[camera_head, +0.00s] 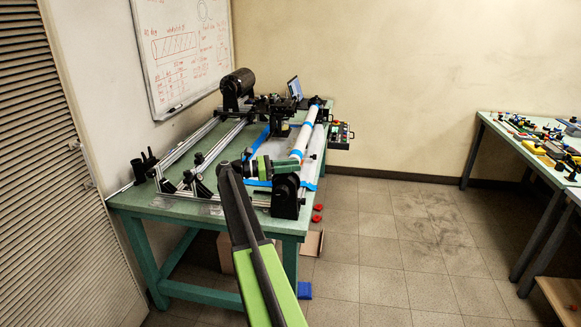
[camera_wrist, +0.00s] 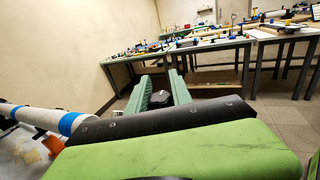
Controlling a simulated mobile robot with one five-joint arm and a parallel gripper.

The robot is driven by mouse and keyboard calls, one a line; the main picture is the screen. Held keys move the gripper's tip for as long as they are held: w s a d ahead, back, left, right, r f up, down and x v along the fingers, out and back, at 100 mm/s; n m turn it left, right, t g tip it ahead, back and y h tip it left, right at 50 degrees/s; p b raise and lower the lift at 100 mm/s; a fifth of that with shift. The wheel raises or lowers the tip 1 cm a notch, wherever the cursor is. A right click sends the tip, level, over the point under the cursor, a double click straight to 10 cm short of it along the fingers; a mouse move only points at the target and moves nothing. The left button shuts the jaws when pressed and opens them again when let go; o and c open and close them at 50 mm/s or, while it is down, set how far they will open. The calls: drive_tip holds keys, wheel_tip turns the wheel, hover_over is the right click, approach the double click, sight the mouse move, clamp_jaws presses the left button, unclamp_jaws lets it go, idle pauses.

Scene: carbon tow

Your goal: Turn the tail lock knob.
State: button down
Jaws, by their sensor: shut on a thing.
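My gripper (camera_head: 300,166) reaches right across the top of the black tailstock (camera_head: 286,198) at the near end of the winding bench. In the wrist view my gripper (camera_wrist: 161,85) shows two green fingers with a small dark piece, which looks like the tail lock knob (camera_wrist: 160,99), between them. The fingers are shut on it. In the head view my gripper covers the knob, so its turn angle cannot be told. A white tube with blue bands (camera_head: 304,138) runs from the tailstock toward the back; it also shows in the wrist view (camera_wrist: 40,117).
The green bench (camera_head: 140,200) carries rails and a black motor-like drum (camera_head: 238,84). A control box with buttons (camera_head: 341,133) hangs at its right edge. A cluttered table (camera_head: 535,150) stands right; the floor between is clear.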

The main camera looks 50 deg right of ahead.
drive_tip(key=shift+s+f+m+g+y, duration=0.1)
drive_tip(key=shift+s+m+g+y, duration=0.2)
drive_tip(key=shift+g, duration=0.1)
drive_tip(key=c, duration=1.1)
unclamp_jaws()
drive_tip(key=shift+s+d, duration=0.1)
drive_tip(key=shift+c, duration=0.2)
drive_tip(key=v, duration=1.7)
drive_tip(key=shift+w, duration=0.3)
